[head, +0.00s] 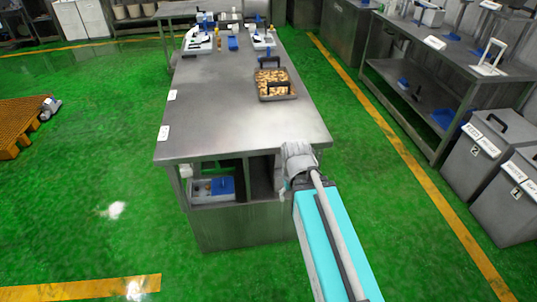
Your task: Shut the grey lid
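I cannot tell which lid the task names. My turquoise arm reaches up from the bottom, and my gripper (285,188) is at the near right corner of the steel table, far left of the bins. Its fingers are mostly hidden.
The long steel table (225,130) carries a tray of brown pieces (275,84) and bench equipment at its far end. Shelved steel benches (430,105) line the right side. A clear strip of green floor (395,210) lies between table and bins. An orange pallet (20,120) is at left.

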